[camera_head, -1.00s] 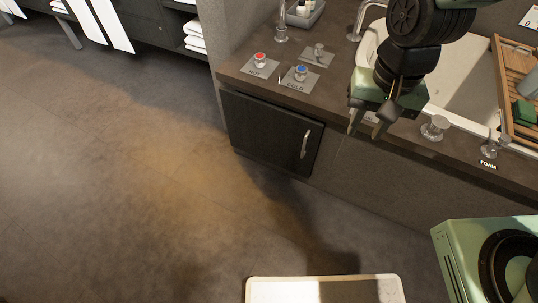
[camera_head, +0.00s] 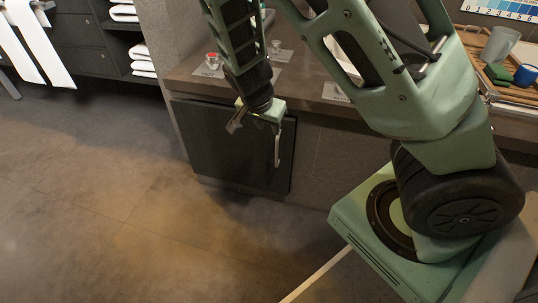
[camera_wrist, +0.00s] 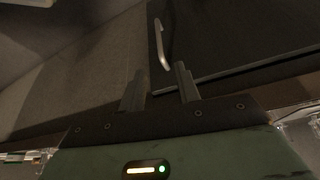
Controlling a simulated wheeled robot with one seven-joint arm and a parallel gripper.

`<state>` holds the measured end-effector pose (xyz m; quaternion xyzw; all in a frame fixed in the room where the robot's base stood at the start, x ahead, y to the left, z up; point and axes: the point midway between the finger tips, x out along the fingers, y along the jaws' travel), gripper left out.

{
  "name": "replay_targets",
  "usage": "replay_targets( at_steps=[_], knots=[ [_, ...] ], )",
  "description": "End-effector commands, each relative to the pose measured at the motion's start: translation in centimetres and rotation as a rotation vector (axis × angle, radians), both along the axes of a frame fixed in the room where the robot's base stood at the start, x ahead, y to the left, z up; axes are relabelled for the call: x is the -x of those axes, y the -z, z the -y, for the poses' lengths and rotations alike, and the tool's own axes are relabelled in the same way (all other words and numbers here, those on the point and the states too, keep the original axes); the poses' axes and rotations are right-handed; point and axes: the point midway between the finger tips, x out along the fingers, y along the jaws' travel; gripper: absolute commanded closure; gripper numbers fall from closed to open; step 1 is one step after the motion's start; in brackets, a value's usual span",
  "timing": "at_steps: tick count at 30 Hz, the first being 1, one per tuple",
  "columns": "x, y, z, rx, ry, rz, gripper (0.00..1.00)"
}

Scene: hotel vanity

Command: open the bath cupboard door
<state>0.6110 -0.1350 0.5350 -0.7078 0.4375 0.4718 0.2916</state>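The bath cupboard door (camera_head: 225,155) is a dark panel under the counter, and it looks closed. Its metal bar handle (camera_head: 277,150) is upright near the door's right edge. My gripper (camera_head: 256,124) is in front of the upper right part of the door, close to the handle. In the wrist view the gripper (camera_wrist: 160,80) is open, with nothing between its two fingers. The handle (camera_wrist: 161,42) shows there beyond the fingertips, nearer the right finger. The door (camera_wrist: 235,40) fills the upper right of that view.
The brown counter (camera_head: 185,80) overhangs the door, with a red-topped HOT knob (camera_head: 211,60) on it. A wooden tray (camera_head: 500,88) with cups is at the upper right. Open floor (camera_head: 110,200) lies to the left and front.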

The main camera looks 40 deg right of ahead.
Motion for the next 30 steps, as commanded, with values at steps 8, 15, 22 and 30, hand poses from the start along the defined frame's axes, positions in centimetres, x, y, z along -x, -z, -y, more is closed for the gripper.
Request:
replay_targets(
  at_steps=[8, 15, 22, 30],
  knots=[
    [-0.9, 5.8, 2.0, 0.0, 0.002, -0.003, 0.67],
    [-1.7, 10.4, 3.7, -0.001, 0.001, -0.004, 0.67],
    [-2.4, 13.6, 4.9, -0.001, -0.002, -0.004, 0.67],
    [-2.7, 14.8, 5.4, -0.001, -0.002, -0.002, 0.67]
  ],
)
